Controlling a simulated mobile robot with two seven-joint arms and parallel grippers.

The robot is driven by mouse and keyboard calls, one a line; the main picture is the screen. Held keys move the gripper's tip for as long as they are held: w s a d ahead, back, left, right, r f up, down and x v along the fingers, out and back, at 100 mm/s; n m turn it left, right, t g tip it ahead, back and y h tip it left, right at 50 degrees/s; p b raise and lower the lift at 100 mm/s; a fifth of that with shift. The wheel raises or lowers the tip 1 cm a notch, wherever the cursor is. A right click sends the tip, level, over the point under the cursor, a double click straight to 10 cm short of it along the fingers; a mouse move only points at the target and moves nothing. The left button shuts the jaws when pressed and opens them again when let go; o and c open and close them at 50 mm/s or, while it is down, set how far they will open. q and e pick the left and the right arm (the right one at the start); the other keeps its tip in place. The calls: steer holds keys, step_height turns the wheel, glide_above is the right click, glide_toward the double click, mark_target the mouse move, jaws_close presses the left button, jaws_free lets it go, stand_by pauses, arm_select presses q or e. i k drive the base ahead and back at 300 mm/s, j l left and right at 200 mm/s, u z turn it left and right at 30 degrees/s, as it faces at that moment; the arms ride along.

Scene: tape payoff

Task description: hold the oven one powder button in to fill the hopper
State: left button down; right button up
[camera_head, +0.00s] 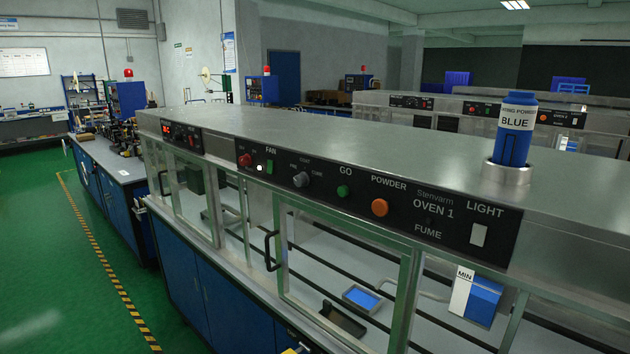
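The orange round POWDER button (380,207) is on the black OVEN 1 control panel (453,241), right of the green GO button (343,191). Nothing touches it. The hopper (461,293), marked MIN, shows behind the oven's glass at the lower right, with blue in its right part. A blue bottle (514,143) labelled BLUE stands in a metal ring (507,173) on the oven top, above the panel's right part.
A tray with a blue surface (362,298) and a dark tray (342,320) lie inside the oven, behind framed glass with a black handle (269,250). A white LIGHT switch (478,235) is at the panel's right. Green floor (60,270) is clear at left.

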mark_target(380, 207)
steer(key=i+j+z, duration=0.25)
steer(key=j, duration=0.3)
steer(key=i+j+z, duration=0.1)
steer(key=j+z, duration=0.15)
steer(key=j, duration=0.25)
steer(key=i+j+z, duration=0.2)
steer(key=j, duration=0.4)
steer(key=j+z, duration=0.25)
steer(key=j, duration=0.3)
steer(key=k, duration=0.05)
